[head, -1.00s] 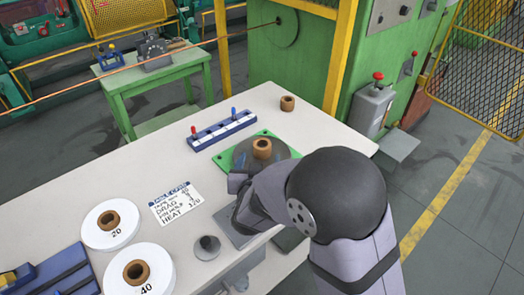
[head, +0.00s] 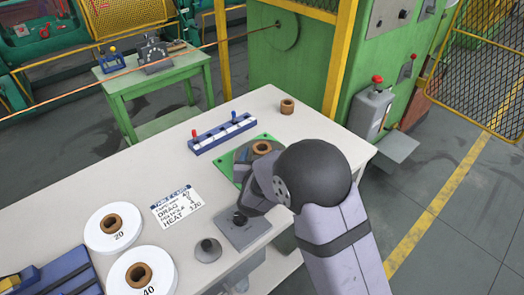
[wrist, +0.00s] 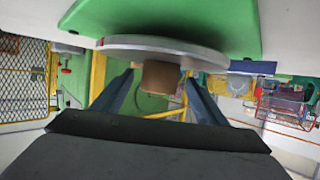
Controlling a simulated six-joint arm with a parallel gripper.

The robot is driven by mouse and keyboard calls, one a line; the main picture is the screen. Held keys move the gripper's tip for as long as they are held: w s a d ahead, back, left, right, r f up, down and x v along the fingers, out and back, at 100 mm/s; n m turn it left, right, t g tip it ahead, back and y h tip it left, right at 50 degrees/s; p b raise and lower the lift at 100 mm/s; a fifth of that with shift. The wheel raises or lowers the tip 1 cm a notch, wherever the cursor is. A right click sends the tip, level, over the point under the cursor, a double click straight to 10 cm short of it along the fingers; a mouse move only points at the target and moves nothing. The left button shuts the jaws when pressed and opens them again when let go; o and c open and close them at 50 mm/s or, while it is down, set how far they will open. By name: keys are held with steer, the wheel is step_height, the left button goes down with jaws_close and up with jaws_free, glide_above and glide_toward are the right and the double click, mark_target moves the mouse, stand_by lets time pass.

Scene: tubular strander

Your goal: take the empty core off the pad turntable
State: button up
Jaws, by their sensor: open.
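The empty core (head: 262,148), a short brown tube, stands upright on the grey disc of the pad turntable (head: 242,158), which sits on a green plate. My gripper is at the near side of the turntable in the head view, its fingers mostly hidden by my arm. In the wrist view, which appears upside down, the core (wrist: 160,75) hangs from the turntable disc (wrist: 120,43) between my open gripper fingers (wrist: 158,84). One finger shows to each side of it, with gaps. I cannot tell how far they reach along it.
Another brown core (head: 287,106) stands at the table's back. A blue rack (head: 222,133) with a red and a blue peg lies left of the turntable. A white card (head: 177,205) and white spools marked 20 (head: 103,240) and 40 (head: 122,275) are further left.

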mark_target(262, 152)
steer(key=shift+w+f, duration=0.1)
steer(key=shift+w, duration=0.1)
steer(key=c, duration=1.2)
steer(key=shift+o, duration=0.2)
steer(key=shift+r, duration=0.2)
step_height(262, 152, up, 10)
steer(key=shift+f, duration=0.1)
